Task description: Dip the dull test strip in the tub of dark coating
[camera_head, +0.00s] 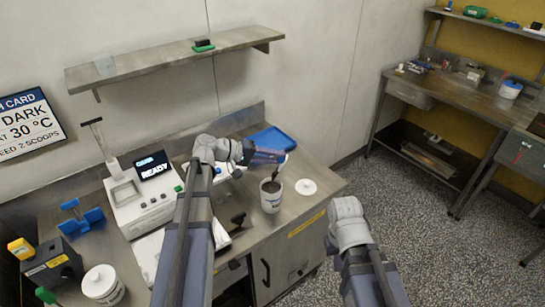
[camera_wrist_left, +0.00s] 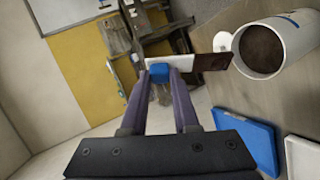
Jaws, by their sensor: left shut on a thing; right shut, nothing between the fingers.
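My left gripper (camera_head: 268,155) is shut on the blue grip of a test strip; its fingers also show in the left wrist view (camera_wrist_left: 158,80). The strip (camera_wrist_left: 212,62) is pale near the grip and dark brown at its far end. The white tub (camera_head: 270,204) stands upright on the steel bench, with dark brown coating (camera_wrist_left: 262,50) inside. In the left wrist view the strip's dark end reaches the tub's rim; I cannot tell whether it touches. In the head view the strip hangs above the tub. My right arm is at lower right, its gripper out of sight.
A white lid (camera_head: 306,187) lies on the bench right of the tub. A blue tray (camera_head: 272,138) lies behind it. A white machine with a READY display (camera_head: 157,170) stands to the left. A wall shelf (camera_head: 170,60) hangs above. A second bench (camera_head: 470,105) stands at right.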

